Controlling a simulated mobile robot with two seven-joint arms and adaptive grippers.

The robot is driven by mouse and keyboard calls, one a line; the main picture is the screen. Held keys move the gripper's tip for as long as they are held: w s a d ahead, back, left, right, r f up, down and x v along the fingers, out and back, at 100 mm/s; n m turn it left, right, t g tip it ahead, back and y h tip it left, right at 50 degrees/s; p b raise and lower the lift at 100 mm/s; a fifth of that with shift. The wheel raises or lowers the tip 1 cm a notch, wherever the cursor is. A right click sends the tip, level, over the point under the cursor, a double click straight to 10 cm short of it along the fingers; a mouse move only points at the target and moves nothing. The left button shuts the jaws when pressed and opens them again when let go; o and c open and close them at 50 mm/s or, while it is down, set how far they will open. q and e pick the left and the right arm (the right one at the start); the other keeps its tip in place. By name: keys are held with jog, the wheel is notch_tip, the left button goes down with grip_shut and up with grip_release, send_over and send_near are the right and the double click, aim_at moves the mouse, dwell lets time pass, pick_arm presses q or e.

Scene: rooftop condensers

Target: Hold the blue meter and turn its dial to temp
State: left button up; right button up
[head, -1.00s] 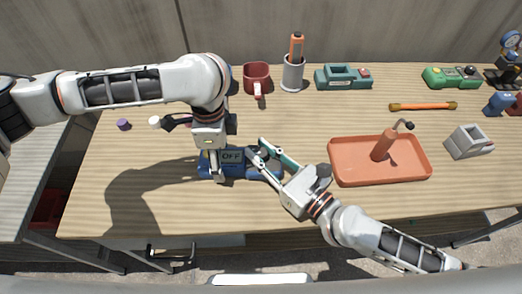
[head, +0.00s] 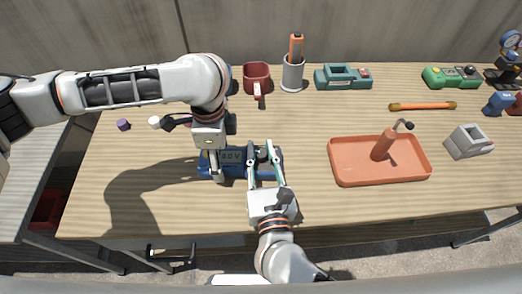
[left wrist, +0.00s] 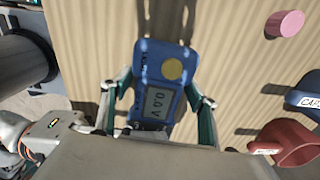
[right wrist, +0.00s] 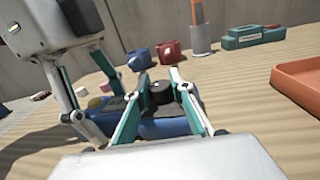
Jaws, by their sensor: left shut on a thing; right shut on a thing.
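The blue meter (head: 237,175) lies on the table in the head view, its display (head: 231,156) showing a reading in V. In the left wrist view the display (left wrist: 157,104) reads about 0.0 V, and a yellow disc (left wrist: 172,69) sits on the meter's face. My left gripper (head: 214,172) comes from above and is shut on the meter's body, one finger on each side (left wrist: 158,88). My right gripper (head: 263,155) comes from the front edge. Its fingers are shut on the black dial (right wrist: 161,92). The dial's pointer and markings are not readable.
A red mug (head: 257,76), a grey holder (head: 293,74) and a teal device (head: 343,76) stand behind the meter. An orange tray (head: 345,178) is to the right. A purple cap (head: 124,125) lies at left. The front table strip is clear.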

aim_at(262, 158)
dwell(0.4)
jog(key=o, duration=1.1)
jog(key=shift+o, duration=0.2)
jog(key=shift+s+d, duration=0.2)
jog(key=shift+s, duration=1.7)
jog(key=shift+s+d, duration=0.2)
jog(key=shift+s, duration=1.65)
